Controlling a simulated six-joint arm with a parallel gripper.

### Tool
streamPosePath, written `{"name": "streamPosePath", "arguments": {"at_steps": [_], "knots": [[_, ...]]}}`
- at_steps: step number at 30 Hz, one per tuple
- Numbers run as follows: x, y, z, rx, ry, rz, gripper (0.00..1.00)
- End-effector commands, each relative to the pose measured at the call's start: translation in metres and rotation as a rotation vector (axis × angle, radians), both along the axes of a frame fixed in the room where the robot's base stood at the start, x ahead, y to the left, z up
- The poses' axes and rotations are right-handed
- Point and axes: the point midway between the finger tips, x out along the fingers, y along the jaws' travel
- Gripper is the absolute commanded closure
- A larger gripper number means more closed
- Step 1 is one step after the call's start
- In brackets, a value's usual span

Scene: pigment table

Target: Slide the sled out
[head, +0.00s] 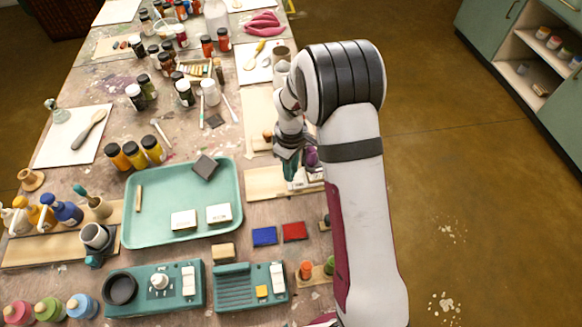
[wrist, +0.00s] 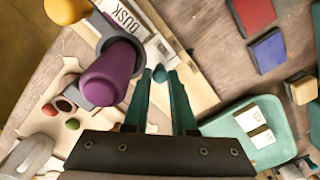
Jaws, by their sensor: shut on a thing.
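My gripper (wrist: 160,80) points down with its two teal fingers close around a small teal knob (wrist: 159,73), which I take to be the sled's handle. A pale, narrow piece (wrist: 157,47), apparently the sled, lies by the knob along a light wooden board (wrist: 189,75). The fingers hide part of it. In the head view my gripper (head: 289,168) is low over the wooden board (head: 262,183), and my arm covers much of the spot. A white part (head: 304,183) shows beside the fingers.
A purple-topped piece (wrist: 105,82) in a grey holder and a label reading BUSK (wrist: 122,22) stand close beside my gripper. The green tray (head: 140,226) is to the left. Blue (head: 264,236) and red (head: 293,231) blocks lie nearer the front.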

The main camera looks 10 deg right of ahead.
Motion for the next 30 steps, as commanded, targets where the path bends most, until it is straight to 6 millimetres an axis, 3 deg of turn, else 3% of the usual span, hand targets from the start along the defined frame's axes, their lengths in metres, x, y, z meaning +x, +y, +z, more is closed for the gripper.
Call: {"name": "streamPosePath", "arguments": {"at_steps": [8, 18, 21, 30], "knots": [[0.000, 0.005, 0.001, 0.001, -0.001, 0.001, 1.00], [0.001, 0.083, 0.000, 0.001, -0.002, 0.006, 1.00], [0.001, 0.099, 0.000, 0.000, -0.001, 0.004, 1.00], [0.000, 0.109, 0.000, 0.004, -0.001, 0.000, 1.00]]}}
